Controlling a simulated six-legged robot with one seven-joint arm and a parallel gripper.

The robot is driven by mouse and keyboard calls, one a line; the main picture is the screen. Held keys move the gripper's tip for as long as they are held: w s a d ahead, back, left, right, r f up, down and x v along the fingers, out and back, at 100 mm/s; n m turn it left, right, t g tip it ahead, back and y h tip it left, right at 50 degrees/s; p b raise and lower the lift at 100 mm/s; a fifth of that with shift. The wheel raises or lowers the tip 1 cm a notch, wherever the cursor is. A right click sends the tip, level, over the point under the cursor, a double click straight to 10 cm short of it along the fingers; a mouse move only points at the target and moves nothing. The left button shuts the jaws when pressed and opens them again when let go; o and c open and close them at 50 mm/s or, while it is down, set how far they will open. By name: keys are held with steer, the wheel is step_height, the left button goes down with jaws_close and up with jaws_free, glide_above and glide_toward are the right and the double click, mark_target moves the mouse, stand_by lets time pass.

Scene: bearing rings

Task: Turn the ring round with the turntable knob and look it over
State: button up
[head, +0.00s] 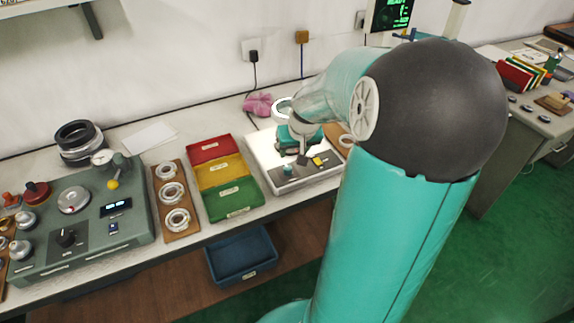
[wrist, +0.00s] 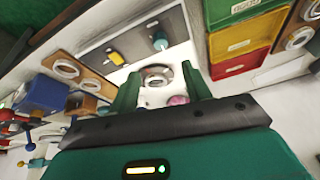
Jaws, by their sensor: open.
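A pale metal ring (wrist: 157,76) lies on the bright white inspection plate, and in the wrist view it shows between and beyond my fingers. My gripper (wrist: 160,88) is open and holds nothing. In the head view my gripper (head: 301,154) hangs over the lit inspection station (head: 262,152) and hides the ring there. On the station's grey front panel are a teal knob (head: 287,170) and a yellow knob (head: 317,161). The teal knob (wrist: 160,42) and yellow knob (wrist: 117,57) also show in the wrist view, apart from my fingers. I cannot tell which one drives the turntable.
Red (head: 209,149), yellow (head: 220,171) and green (head: 232,198) bins stand left of the station. A wooden tray (head: 184,234) with 3 rings and a grey-green machine (head: 118,236) lie further left. A pink cloth (head: 258,104) lies behind. A blue crate (head: 242,257) sits below.

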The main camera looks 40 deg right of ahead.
mark_target(288, 168)
steer(key=x, duration=1.2)
steer(key=shift+a, duration=0.1)
steer(key=shift+r, duration=0.1)
steer(key=shift+c, duration=0.5)
steer(key=c, duration=0.9)
steer(key=shift+a+m, duration=0.1)
steer(key=shift+m, duration=0.4)
steer(key=shift+w+a+m+g+h, duration=0.1)
steer(key=shift+m+g+h, duration=0.3)
steer(key=shift+m, duration=0.7)
steer(key=shift+m+g+h, duration=0.3)
steer(key=shift+m+h, duration=0.2)
steer(key=shift+m, duration=0.7)
